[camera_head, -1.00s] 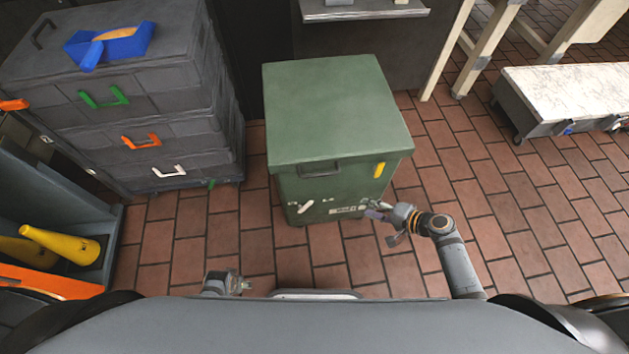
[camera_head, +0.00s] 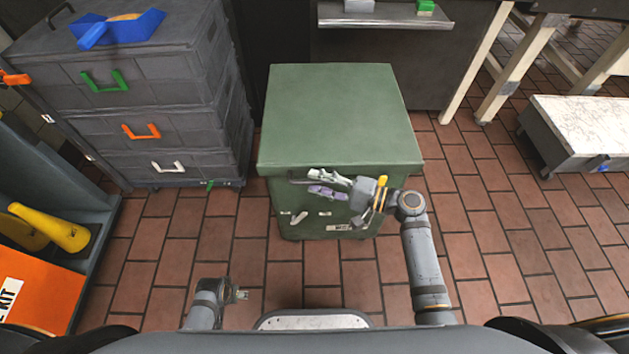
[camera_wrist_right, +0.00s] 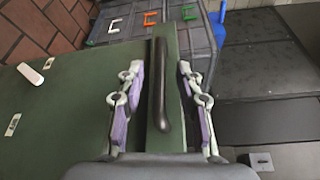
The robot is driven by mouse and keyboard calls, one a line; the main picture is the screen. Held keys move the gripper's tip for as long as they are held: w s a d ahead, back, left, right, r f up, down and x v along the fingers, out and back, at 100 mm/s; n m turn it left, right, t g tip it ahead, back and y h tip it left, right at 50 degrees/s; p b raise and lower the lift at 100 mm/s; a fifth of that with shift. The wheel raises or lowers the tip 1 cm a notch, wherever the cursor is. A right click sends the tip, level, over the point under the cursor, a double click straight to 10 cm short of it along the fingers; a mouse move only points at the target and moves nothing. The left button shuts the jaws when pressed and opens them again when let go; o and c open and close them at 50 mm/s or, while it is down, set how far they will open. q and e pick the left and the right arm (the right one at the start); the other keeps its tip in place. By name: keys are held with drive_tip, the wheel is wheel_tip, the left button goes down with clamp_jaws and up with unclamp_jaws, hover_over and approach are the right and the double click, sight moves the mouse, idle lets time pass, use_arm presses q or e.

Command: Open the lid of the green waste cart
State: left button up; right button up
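The green waste cart (camera_head: 340,120) stands on the tiled floor with its lid down. A dark handle sits on the lid's front edge; it shows in the right wrist view (camera_wrist_right: 159,85). My right gripper (camera_head: 322,184) is at the front of the lid, over the handle. In the right wrist view its two purple-padded fingers (camera_wrist_right: 160,105) are spread, one on each side of the lid edge and handle, with gaps on both sides. My left gripper (camera_head: 240,294) is low at the front left, away from the cart; its fingers are too small to read.
A grey drawer stack (camera_head: 150,100) with coloured handles stands left of the cart, a blue tray (camera_head: 118,28) on top. Yellow cones (camera_head: 50,228) lie in a bin at far left. A steel shelf (camera_head: 385,18) is behind. Floor right of the cart is clear.

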drive_tip(key=shift+w+a, duration=0.25)
drive_tip(key=shift+a, duration=0.45)
drive_tip(key=shift+f, duration=0.1)
clamp_jaws()
